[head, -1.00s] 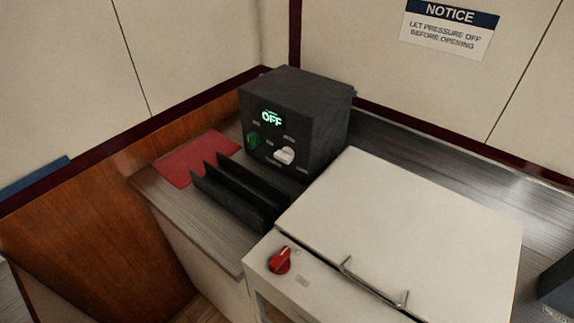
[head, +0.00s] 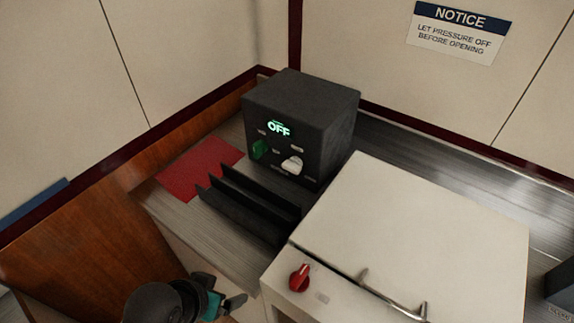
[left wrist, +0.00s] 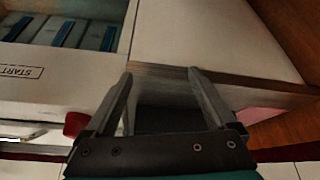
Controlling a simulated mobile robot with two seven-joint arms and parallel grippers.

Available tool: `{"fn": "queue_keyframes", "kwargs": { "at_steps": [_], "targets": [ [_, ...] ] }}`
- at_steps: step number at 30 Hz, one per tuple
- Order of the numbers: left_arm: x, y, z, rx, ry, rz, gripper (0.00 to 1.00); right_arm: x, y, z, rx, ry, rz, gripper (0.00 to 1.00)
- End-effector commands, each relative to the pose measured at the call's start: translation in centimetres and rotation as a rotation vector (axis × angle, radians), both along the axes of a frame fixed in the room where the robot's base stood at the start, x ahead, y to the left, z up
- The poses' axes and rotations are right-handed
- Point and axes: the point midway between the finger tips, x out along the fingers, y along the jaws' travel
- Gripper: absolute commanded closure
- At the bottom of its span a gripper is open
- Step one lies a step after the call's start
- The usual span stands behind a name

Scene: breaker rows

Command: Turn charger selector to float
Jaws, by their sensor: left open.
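The charger is a dark box (head: 300,125) at the back corner of the counter, its green display (head: 279,129) reading OFF. My left gripper (head: 236,302) is at the bottom of the head view, in front of the counter and well short of the charger. In the left wrist view its two fingers (left wrist: 158,82) are apart with nothing between them. My right gripper is not in view.
A white lidded cabinet (head: 425,235) with a red knob (head: 299,278) and a metal handle (head: 395,297) stands at the right. A notice sign (head: 458,32) hangs on the wall.

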Motion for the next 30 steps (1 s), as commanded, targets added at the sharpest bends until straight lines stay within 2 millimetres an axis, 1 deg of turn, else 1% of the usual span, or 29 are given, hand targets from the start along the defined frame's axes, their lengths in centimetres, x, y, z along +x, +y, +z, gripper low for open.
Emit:
{"fn": "queue_keyframes", "kwargs": {
  "at_steps": [1,3,6,10,15,18,21,23,26,30],
  "targets": [
    [0.6,-0.3,1.9,-0.013,-0.037,-0.023,0.10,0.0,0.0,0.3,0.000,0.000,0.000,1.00],
    [2.4,-1.3,4.0,-0.048,-0.111,-0.081,0.10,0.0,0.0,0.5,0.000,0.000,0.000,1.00],
    [5.1,-2.6,5.6,-0.102,-0.216,-0.149,0.10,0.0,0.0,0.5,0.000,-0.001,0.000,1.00],
    [8.6,-3.9,7.4,-0.165,-0.352,-0.209,0.10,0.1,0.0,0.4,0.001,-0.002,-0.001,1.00],
    [12.8,-4.6,10.1,-0.233,-0.523,-0.250,0.10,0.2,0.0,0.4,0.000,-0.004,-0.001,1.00],
    [14.6,-4.6,11.4,-0.260,-0.596,-0.254,0.10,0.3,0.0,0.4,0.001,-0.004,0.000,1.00],
    [15.5,-4.5,12.1,-0.273,-0.636,-0.254,0.10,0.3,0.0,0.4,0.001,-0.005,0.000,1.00],
    [15.9,-4.6,12.3,-0.276,-0.648,-0.254,0.10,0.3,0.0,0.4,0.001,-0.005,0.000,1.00],
    [16.5,-4.9,12.0,-0.279,-0.651,-0.252,0.10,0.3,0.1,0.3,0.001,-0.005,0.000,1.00],
    [18.0,-6.1,11.3,-0.282,-0.651,-0.253,0.10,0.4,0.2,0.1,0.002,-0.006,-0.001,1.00]
  ]
}}
